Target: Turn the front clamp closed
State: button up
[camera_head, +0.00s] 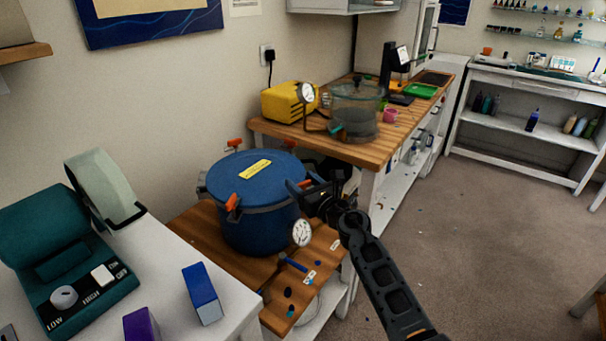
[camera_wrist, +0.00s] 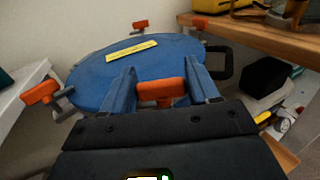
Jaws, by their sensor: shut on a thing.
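The blue pressure pot (camera_head: 255,215) stands on the wooden bench, its round lid (camera_head: 247,185) on top with a yellow label. Orange clamp handles sit around the lid's rim. My gripper (camera_head: 298,187) is at the right side of the rim, shut on an orange clamp handle (camera_head: 304,183). In the wrist view this clamp (camera_wrist: 160,92) lies between the two blue fingers of my gripper (camera_wrist: 162,82), at the near edge of the lid (camera_wrist: 145,62). The fingers partly hide the clamp's lower part.
Other clamps are at the rim's near left (camera_head: 232,202), back left (camera_head: 233,143) and back right (camera_head: 288,143). A pressure gauge (camera_head: 301,233) is close below my gripper. A clear chamber (camera_head: 355,110) and a yellow pump (camera_head: 288,101) stand behind. Open floor lies right.

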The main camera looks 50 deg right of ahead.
jog(key=m+h+p, duration=0.1)
jog(key=m+g+h+p, duration=0.1)
jog(key=g+h, duration=0.1)
jog(key=shift+w+a+r+m+h+p, duration=0.15)
jog(key=shift+a+r+m+h+p, duration=0.1)
jog(key=shift+m+h+p, duration=0.15)
jog(key=shift+w+f+m+g+h+b, duration=0.1)
jog(key=shift+f+m+g+h+b, duration=0.15)
jog(key=shift+m+g+h+b, duration=0.75)
jog(key=m+g+h, duration=0.4)
jog(key=g, duration=0.1)
jog(key=shift+d+g+b, duration=0.15)
jog(key=shift+g+b, duration=0.15)
jog(key=m+g+h+b, duration=0.1)
jog(key=m+g, duration=0.1)
jog(key=g, duration=0.1)
jog(key=m+g+h+b, duration=0.1)
jog(key=m+g, duration=0.1)
jog(key=g, duration=0.1)
jog(key=shift+m, duration=0.3)
jog(key=shift+s+d+r+g, duration=0.1)
jog(key=shift+s+g, duration=0.1)
jog(key=shift+g, duration=0.3)
jog(key=o, duration=1)
jog(key=shift+c, duration=0.2)
jog(key=shift+s+a+p, duration=0.1)
jog(key=shift+a+p, duration=0.95)
jog(key=shift+a, duration=2.9)
